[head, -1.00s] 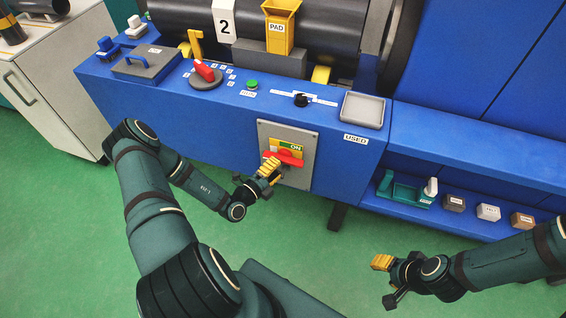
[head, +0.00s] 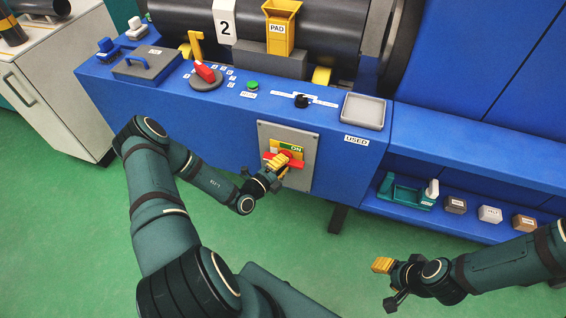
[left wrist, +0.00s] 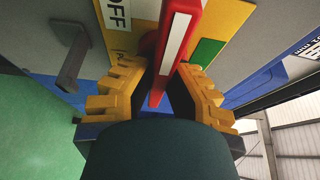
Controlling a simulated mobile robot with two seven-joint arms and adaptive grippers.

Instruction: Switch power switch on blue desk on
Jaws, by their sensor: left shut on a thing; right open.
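The power switch is a red handle (head: 296,161) on a yellow plate inside a grey panel (head: 303,177) on the front of the blue desk (head: 230,125). A green ON label (head: 292,147) shows above the handle. My left gripper (head: 281,161) is at the switch, its yellow fingers in front of part of the handle. In the left wrist view, the fingers (left wrist: 155,98) close on both sides of the red handle (left wrist: 172,50), with an OFF label (left wrist: 117,14) to its left. My right gripper (head: 382,265) is open and empty, low at the right, away from the desk.
A red-handled dial (head: 205,75), a green button (head: 252,86) and a black knob (head: 301,101) sit on the desk top, near a grey tray (head: 362,111). A shelf (head: 470,225) at right holds small blocks. The green floor in front is free.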

